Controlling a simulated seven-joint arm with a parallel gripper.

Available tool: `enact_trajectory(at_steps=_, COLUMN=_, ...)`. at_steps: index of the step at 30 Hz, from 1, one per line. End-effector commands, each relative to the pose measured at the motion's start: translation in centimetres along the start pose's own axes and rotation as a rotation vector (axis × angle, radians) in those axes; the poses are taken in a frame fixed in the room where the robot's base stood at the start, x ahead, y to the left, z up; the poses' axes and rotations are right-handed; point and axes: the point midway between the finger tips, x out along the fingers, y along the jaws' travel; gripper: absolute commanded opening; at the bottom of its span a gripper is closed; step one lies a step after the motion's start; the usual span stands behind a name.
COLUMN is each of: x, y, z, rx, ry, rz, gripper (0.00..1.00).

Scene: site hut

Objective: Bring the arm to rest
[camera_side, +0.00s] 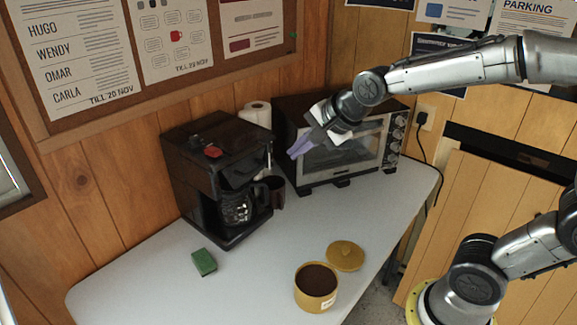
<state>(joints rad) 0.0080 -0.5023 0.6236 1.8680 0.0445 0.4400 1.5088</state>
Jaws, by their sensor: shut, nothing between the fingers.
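My gripper (300,148) is in the air in front of the toaster oven (345,155), at the upper middle of the side view. Its purple fingers are shut with nothing between them, and they point down and to the left. They are apart from the coffee maker (215,175), which stands to their left. My arm reaches in from the right, with its base at the lower right.
On the white table (150,285) lie a green sponge (204,262), an open yellow canister (317,290) with dark contents, and its lid (345,256). A dark mug (275,190) and paper roll (257,114) stand near the coffee maker. The left front of the table is clear.

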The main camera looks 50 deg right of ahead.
Motion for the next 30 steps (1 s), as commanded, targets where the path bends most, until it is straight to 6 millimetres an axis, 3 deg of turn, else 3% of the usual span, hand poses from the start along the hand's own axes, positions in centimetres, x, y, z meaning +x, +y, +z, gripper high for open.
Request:
enact_trajectory(at_steps=3, x=-2.8, y=-1.1, z=0.1, rx=-0.003, ry=0.001, rz=-0.060, gripper=0.00)
enact_trajectory(at_steps=5, x=-4.8, y=-0.8, z=0.1, rx=-0.027, ry=0.002, rz=-0.080, gripper=0.00)
enact_trajectory(at_steps=9, x=-9.1, y=2.5, z=0.3, rx=-0.288, ry=0.011, rz=-0.065, gripper=0.00)
enact_trajectory(at_steps=13, x=-11.6, y=6.5, z=0.4, rx=-0.582, ry=0.008, rz=-0.019, gripper=0.00)
enact_trajectory(at_steps=22, x=-13.6, y=15.2, z=0.4, rx=-1.256, ry=-0.082, rz=0.130, gripper=0.00)
enact_trajectory(at_steps=26, x=-13.4, y=17.2, z=0.3, rx=-1.440, ry=-0.143, rz=0.179, gripper=0.00)
enact_trajectory(at_steps=30, x=-13.5, y=17.4, z=0.3, rx=-1.534, ry=-0.164, rz=0.186, gripper=0.00)
